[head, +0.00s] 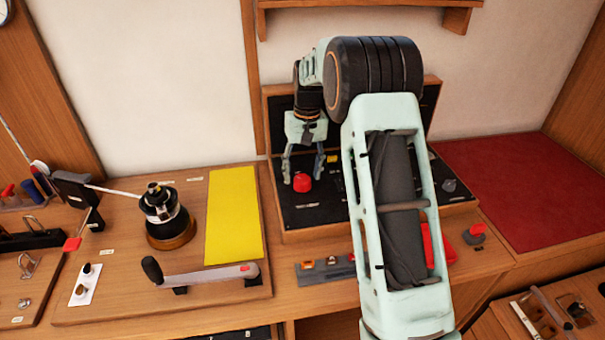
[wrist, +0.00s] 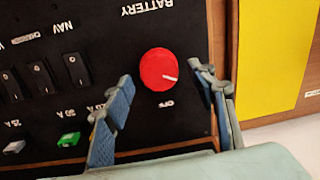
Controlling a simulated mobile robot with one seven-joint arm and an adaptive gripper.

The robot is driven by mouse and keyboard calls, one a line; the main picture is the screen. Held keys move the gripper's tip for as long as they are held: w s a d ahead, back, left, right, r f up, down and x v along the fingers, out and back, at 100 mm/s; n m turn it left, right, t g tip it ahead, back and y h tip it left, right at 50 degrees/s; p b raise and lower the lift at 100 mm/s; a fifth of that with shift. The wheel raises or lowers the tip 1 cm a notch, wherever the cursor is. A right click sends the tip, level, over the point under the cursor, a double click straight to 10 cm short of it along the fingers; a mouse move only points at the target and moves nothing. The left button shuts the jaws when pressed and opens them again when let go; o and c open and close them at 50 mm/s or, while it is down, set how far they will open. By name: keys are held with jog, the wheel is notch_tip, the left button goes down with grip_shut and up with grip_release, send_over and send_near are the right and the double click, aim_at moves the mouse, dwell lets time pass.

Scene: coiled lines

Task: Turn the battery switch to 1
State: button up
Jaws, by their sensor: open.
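The battery switch is a round red knob (wrist: 158,69) on a black panel, under an upside-down BATTERY label (wrist: 146,7) in the wrist view. An OFF label (wrist: 166,104) sits just below it there. The knob's white mark points right and slightly down, not straight at OFF. I cannot see a 1 label. My gripper (wrist: 163,80) is open, with one blue-grey finger on each side of the knob and visible gaps between. In the head view, my gripper (head: 303,176) hangs over the red knob (head: 302,183) at the panel's left side.
Rocker switches, one marked NAV (wrist: 76,68), and a green fuse (wrist: 68,140) lie left of the knob in the wrist view. In the head view, a yellow sheet (head: 233,215), a winch (head: 167,215) and its handle (head: 205,277) are left of the panel. My arm hides much of the panel.

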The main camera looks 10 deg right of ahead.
aim_at(305, 177)
notch_tip(305, 177, up, 11)
jog(key=shift+d+r, duration=0.2)
jog(key=shift+d, duration=0.15)
